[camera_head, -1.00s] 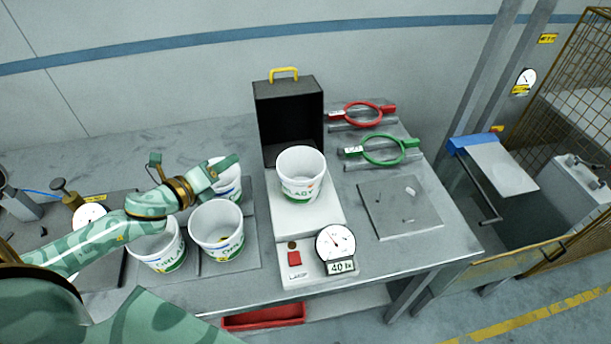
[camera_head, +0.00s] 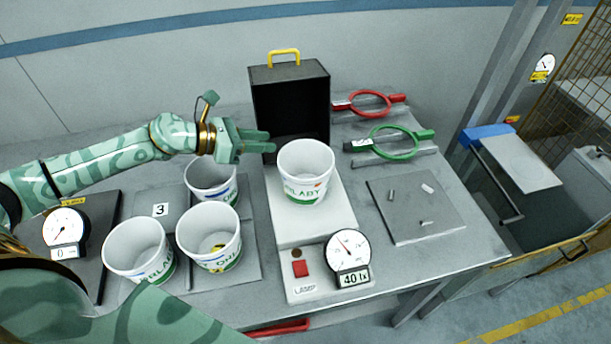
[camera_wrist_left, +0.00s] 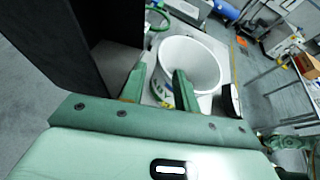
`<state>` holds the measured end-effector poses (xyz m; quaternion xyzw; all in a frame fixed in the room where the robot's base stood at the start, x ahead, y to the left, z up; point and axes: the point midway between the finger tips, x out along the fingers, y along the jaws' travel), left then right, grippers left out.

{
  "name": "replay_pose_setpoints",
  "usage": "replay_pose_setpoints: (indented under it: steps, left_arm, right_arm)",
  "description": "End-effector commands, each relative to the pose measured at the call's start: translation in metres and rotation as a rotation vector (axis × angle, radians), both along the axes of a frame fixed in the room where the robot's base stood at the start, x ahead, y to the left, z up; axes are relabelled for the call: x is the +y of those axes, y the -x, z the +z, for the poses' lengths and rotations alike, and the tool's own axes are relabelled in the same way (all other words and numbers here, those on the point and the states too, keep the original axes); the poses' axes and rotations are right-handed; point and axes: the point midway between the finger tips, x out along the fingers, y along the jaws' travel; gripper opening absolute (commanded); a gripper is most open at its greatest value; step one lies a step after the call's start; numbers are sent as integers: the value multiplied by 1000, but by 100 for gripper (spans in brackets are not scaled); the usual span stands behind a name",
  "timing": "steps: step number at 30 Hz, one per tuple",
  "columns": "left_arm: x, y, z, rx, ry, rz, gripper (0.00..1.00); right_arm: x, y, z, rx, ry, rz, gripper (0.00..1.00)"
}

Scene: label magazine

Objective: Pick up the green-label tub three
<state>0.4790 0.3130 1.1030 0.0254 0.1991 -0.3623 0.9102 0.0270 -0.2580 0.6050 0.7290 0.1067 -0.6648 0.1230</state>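A white tub with a green-edged label (camera_head: 306,171) stands upright on the pale lamp stand (camera_head: 301,226). No numeral is readable on it. The slot marked 3 (camera_head: 160,210) on the grey mat is empty. My left gripper (camera_head: 262,141) is open, to the left of and behind the stand tub, apart from it in the head view. In the left wrist view the spread fingers (camera_wrist_left: 158,88) point toward this tub (camera_wrist_left: 190,62), with nothing visibly held between them. My right gripper is not in view.
Tubs stand on the mat at front left (camera_head: 139,250), front right (camera_head: 209,237) and rear (camera_head: 211,181). An open black box (camera_head: 290,108) is close behind the gripper. A gauge (camera_head: 348,248) stands at the lamp stand's front. Red (camera_head: 370,103) and green (camera_head: 392,141) rings lie at right.

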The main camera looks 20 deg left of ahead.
Motion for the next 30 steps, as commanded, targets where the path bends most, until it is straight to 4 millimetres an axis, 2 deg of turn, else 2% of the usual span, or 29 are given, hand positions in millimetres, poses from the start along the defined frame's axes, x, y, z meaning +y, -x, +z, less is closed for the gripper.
replay_pose_setpoints:
  steps: [3, 7, 16, 25, 28, 30]
  left_arm:
    - [-12, -13, -5, -2, 4, 2, 31]
    - [-18, -19, -9, -1, 2, 1, 31]
    - [-46, -50, -24, 0, 4, 1, 31]
    - [-50, -53, -29, 1, 1, 1, 31]
    - [-50, -53, -29, 1, 1, 1, 3]
    - [-50, -53, -28, 1, 1, 1, 0]
  right_arm:
    - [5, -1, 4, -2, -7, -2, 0]
    - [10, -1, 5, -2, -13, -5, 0]
    - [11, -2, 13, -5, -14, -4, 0]
    - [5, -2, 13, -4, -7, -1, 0]
    - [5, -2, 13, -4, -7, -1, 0]
    - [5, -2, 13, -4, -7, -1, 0]
